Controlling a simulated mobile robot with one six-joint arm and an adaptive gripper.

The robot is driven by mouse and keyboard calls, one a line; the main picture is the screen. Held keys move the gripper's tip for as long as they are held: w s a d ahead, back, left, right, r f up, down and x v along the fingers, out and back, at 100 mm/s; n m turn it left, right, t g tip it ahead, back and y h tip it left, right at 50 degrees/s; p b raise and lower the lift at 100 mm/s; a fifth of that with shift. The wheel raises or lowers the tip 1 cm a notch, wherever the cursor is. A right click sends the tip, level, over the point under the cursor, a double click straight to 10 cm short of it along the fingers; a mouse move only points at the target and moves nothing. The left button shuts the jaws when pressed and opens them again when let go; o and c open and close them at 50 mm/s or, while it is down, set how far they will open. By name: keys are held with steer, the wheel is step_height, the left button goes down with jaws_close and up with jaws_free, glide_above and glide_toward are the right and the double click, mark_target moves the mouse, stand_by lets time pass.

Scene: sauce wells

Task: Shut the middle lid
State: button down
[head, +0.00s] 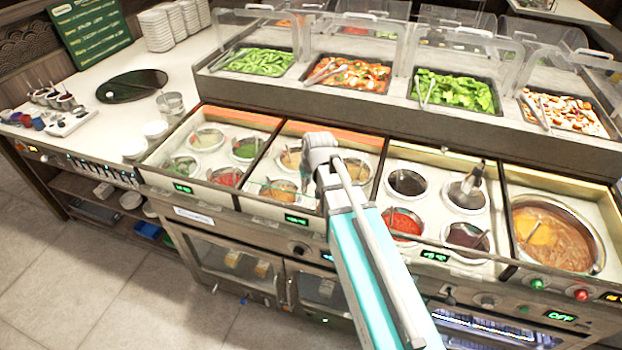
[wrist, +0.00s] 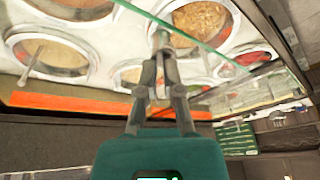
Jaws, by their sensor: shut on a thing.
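The counter has a row of sauce wells. My gripper (head: 319,150) is over the second bay from the left, which has an orange back edge (head: 345,132) and round sauce pots (head: 284,190). In the wrist view my gripper (wrist: 160,42) has its fingertips together on a small grey part beside the green edge of a clear glass lid (wrist: 200,47), which I take as the middle lid. Pots show through and beyond the glass. In the head view my arm hides part of this bay, and the lid's exact angle cannot be told.
To the left is a bay of small sauces (head: 207,138). To the right are a bay of dark and red sauces (head: 404,222) and a large soup pot (head: 556,236). Salad trays (head: 455,92) under clear guards stand behind. Ladle handles stick up from several pots.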

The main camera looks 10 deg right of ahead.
mark_target(309, 188)
steer(key=shift+w+d+r+m+g+p, duration=0.2)
steer(key=shift+w+m+g, duration=0.1)
steer(key=shift+m, duration=0.2)
steer(key=shift+w+d+r+m+g+p, duration=0.1)
steer(key=shift+w+m+g+p, duration=0.15)
steer(key=shift+m, duration=0.25)
steer(key=shift+w+d+r+m+g+y+p, duration=0.15)
steer(key=shift+w+d+r+m+g+p, duration=0.15)
steer(key=shift+m, duration=0.3)
steer(key=shift+w+d+r+m+g+y+p, duration=0.15)
steer(key=shift+w+r+m+g+p, duration=0.1)
steer(key=shift+m, duration=0.35)
steer(key=w+d+r+m+g+y+p, duration=0.1)
steer(key=w+d+r+m+g+p, duration=0.1)
steer(key=m, duration=0.6)
step_height(309, 188, up, 3)
steer(key=shift+d+f+m+g+y+p, duration=0.2)
steer(key=shift+d+m+g+y+p, duration=0.1)
steer(key=shift+d+g+p, duration=0.65)
steer(key=shift+a+f+b, duration=0.2)
steer(key=shift+b, duration=0.15)
steer(key=b+x, duration=0.8)
steer(key=x, duration=0.1)
steer(key=shift+s+f+b, duration=0.2)
steer(key=shift+f+b, duration=0.05)
steer(key=shift+b, duration=0.15)
